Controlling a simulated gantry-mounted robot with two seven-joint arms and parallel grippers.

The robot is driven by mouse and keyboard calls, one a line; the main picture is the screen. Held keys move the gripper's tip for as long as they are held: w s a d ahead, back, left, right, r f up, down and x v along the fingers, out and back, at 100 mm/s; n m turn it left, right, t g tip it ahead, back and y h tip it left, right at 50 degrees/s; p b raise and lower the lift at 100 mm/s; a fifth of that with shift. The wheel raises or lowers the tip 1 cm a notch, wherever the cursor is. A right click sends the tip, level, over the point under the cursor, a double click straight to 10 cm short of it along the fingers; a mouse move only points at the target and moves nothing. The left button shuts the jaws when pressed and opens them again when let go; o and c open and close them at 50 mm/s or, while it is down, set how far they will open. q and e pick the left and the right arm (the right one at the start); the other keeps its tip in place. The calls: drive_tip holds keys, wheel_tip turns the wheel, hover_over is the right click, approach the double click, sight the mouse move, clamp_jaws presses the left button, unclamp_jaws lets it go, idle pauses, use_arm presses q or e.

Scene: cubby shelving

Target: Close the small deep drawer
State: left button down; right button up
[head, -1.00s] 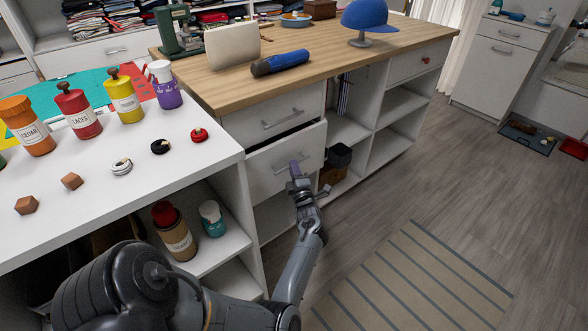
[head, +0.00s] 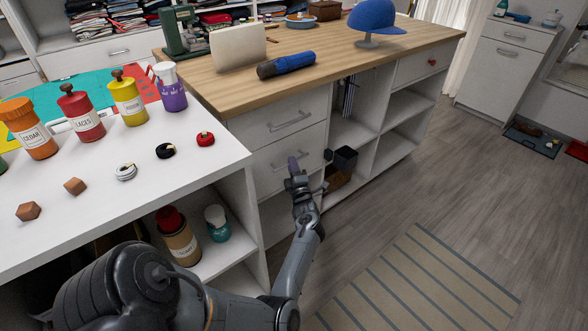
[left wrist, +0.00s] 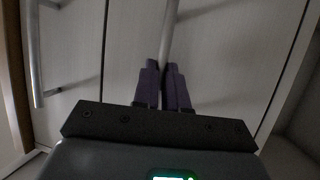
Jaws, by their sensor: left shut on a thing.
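The deep drawer (head: 272,170) is the lower white drawer front in the wooden-topped unit, below another drawer (head: 262,122). Its front looks flush or nearly flush with the unit, with no wide dark gap above it. My left gripper (head: 293,164) is at its bar handle, at the right part of the front. In the left wrist view, the purple fingers of my left gripper (left wrist: 165,85) are closed around the metal handle bar (left wrist: 167,45), against the pale drawer front (left wrist: 130,55). My right gripper is not in view.
Open cubbies right of the drawer hold a dark box (head: 345,158). A white counter (head: 110,200) with bottles stands at the left, close to my arm. A blue cap (head: 372,16) and a blue cylinder (head: 287,65) are on the wooden top. The floor (head: 450,190) at right is mostly clear.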

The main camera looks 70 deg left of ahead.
use_arm(q)
drive_tip(key=shift+s+f, duration=0.1)
drive_tip(key=shift+f, duration=0.15)
drive_tip(key=c, duration=1.6)
unclamp_jaws()
drive_tip(key=shift+o, duration=1.2)
drive_tip(key=shift+a, duration=0.1)
drive_tip(key=shift+o, duration=1)
drive_tip(key=shift+a+r, duration=0.2)
drive_tip(key=shift+d, duration=0.1)
drive_tip(key=p+v, duration=0.4)
drive_tip(key=v, duration=0.6)
drive_tip(key=shift+d, duration=0.35)
